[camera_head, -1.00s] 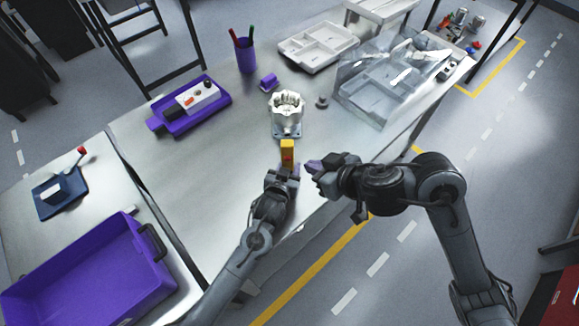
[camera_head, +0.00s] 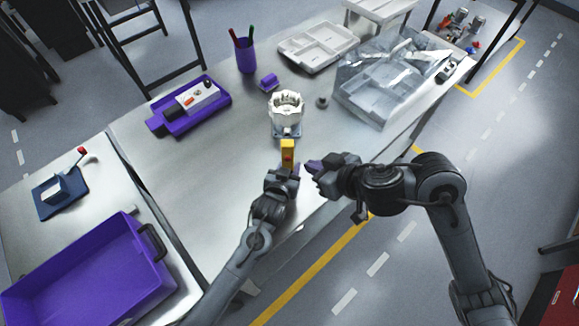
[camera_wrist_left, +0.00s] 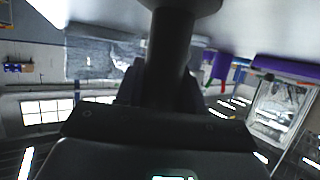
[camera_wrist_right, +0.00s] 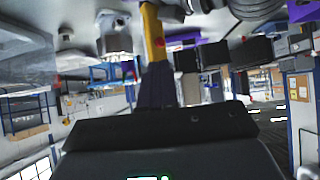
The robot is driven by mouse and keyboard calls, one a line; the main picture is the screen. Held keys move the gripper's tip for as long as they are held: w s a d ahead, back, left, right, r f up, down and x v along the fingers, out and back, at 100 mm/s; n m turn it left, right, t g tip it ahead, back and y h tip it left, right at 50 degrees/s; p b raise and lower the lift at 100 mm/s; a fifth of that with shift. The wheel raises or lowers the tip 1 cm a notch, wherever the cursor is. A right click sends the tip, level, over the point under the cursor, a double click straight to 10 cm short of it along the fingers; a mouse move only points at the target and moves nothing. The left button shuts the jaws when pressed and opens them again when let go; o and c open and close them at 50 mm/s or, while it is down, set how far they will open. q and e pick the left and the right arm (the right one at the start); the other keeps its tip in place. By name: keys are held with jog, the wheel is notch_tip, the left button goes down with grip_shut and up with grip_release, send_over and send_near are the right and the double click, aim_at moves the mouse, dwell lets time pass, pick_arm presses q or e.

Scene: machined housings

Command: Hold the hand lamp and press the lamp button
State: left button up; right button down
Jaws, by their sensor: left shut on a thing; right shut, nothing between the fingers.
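The hand lamp (camera_head: 288,147) is a yellow bar with a red button (camera_head: 288,157) on its side. My left gripper (camera_head: 285,172) is shut on the lamp's near end and holds it in front of the white housing. My right gripper (camera_head: 310,166) is shut and empty, just right of the lamp, with purple fingertips pointing at it; a small gap seems to remain. In the right wrist view the lamp (camera_wrist_right: 152,30) and its red button (camera_wrist_right: 159,43) show beyond the closed fingers (camera_wrist_right: 158,85). In the left wrist view a dark cylinder (camera_wrist_left: 170,50) fills the middle; I cannot tell what it is.
A white machined housing (camera_head: 286,112) stands just beyond the lamp. A purple tray (camera_head: 212,113), purple pen cup (camera_head: 246,56), white divided tray (camera_head: 317,47) and clear box (camera_head: 383,90) stand farther back. A purple crate (camera_head: 90,275) is at lower left. The bench left of the lamp is clear.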

jog(key=shift+a, duration=0.1)
dwell(0.6)
pick_arm(q)
jog(key=shift+a, duration=0.1)
pick_arm(e)
jog(key=s+a+f+n+g, duration=0.2)
jog(key=s+a+n+g, duration=0.2)
jog(key=s+n, duration=0.3)
jog(key=w+d+r+n+t+h, duration=0.1)
jog(key=w+d+r+n, duration=0.1)
jog(key=w+d+r, duration=0.1)
jog(key=shift+d+r+n+h, duration=0.3)
jog(key=shift+d+r+n, duration=0.1)
jog(key=shift+d+r, duration=0.4)
jog(key=shift+w+a, duration=0.1)
